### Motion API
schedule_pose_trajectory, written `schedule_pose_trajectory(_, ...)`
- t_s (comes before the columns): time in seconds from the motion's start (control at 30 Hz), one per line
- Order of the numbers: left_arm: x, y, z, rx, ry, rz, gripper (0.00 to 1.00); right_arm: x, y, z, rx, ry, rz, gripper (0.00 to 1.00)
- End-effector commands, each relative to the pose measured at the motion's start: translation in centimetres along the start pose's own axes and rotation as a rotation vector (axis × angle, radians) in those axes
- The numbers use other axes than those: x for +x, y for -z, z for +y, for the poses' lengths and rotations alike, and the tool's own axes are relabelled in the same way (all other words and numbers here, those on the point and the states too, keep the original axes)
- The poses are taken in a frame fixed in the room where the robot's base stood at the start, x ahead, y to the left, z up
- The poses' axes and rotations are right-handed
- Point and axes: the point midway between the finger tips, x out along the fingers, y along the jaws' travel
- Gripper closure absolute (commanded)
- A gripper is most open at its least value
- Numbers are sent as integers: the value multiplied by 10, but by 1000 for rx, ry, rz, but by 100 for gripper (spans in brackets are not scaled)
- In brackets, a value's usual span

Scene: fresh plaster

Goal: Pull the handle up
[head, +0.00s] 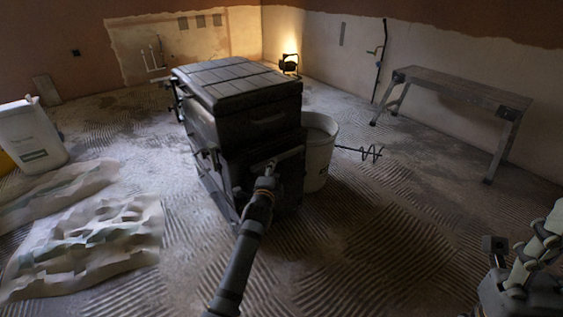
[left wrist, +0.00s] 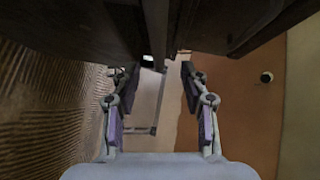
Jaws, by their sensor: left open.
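A dark chest (head: 205,135) with a ribbed lid (head: 235,80) stands mid-floor in the head view. A recessed grip (head: 268,120) shows on its near face, below the lid. A thin pale bar (head: 289,154) shows lower on that face, by my left gripper (head: 273,168); I cannot tell whether it is the handle or a finger. In the left wrist view, my left gripper (left wrist: 158,90) has its fingers apart with nothing clearly held between them. Dark parts (left wrist: 75,25) of the chest fill the top there. Part of my right arm shows at lower right; its jaws are unclear.
A white bucket (head: 321,150) with a mixing paddle (head: 362,152) stands close right of the chest. A bench (head: 465,88) is at the right wall, a lit lamp (head: 289,64) behind. The ridged floor at front right is clear.

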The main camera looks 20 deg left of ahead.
Motion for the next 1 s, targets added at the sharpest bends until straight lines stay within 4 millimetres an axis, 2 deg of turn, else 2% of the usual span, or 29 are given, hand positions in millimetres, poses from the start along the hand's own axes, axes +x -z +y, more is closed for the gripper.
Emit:
schedule_pose_trajectory(0.03,9,-1,4,1,2,0,55,-10,-1,-1,-3,-1,-1,60)
schedule_pose_trajectory(0.2,47,-1,7,-1,1,0,55,-34,-4,-4,-17,0,-3,60)
schedule_pose_trajectory(0.43,86,-1,6,-2,-1,0,55,-56,-8,-9,-29,10,-11,60)
schedule_pose_trajectory(0.6,95,-1,2,-3,-2,0,55,-60,-9,-10,-32,14,-16,60)
schedule_pose_trajectory(0.83,96,0,2,-3,-2,0,55,-58,-9,-10,-32,15,-16,60)
schedule_pose_trajectory(1.0,96,0,2,-2,-2,0,78,-58,-9,-10,-32,15,-15,60)
